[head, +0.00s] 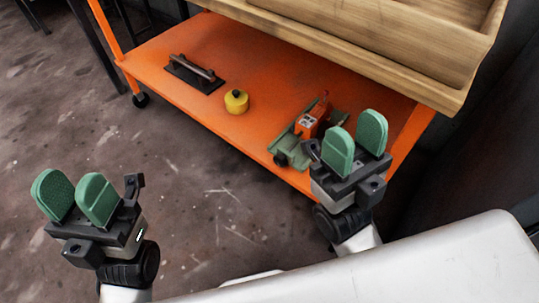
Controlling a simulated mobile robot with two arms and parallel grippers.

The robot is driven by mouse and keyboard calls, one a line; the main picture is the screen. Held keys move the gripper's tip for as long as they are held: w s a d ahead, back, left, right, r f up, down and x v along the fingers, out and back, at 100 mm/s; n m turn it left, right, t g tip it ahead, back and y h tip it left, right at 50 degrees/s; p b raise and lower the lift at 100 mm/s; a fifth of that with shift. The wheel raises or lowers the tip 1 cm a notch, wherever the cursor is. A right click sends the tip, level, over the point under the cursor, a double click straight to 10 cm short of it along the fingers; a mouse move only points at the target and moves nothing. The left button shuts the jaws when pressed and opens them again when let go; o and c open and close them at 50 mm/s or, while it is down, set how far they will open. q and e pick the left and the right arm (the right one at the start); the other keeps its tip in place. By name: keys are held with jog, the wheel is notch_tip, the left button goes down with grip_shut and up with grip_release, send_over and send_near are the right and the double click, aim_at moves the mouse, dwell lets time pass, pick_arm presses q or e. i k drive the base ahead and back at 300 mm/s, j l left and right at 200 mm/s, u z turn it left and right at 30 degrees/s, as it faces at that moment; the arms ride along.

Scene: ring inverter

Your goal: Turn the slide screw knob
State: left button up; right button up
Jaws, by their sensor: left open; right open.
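An orange and green device (312,120) sits on the lower shelf of an orange cart, near its right front edge. A small dark round part (280,159) shows at its front left end; I cannot tell whether this is the slide screw knob. My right gripper (356,141) is open and empty, with its green fingers up, in front of the device and covering part of its right side in the head view. My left gripper (76,194) is open and empty over the floor at the left, well apart from the cart.
A wooden tray (370,50) overhangs the shelf from above. Floor (200,190) before the cart is clear.

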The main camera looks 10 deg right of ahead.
aim_at(281, 161)
jog(key=i+j, duration=1.45)
jog(key=j, duration=0.3)
jog(key=i+j+z, duration=0.1)
jog(key=z, duration=0.4)
jog(key=j+z, duration=0.15)
jog(key=z, duration=0.35)
jog(key=i+j+z, duration=0.1)
jog(key=z, duration=0.4)
jog(key=j+z, duration=0.25)
jog(key=z, duration=1.2)
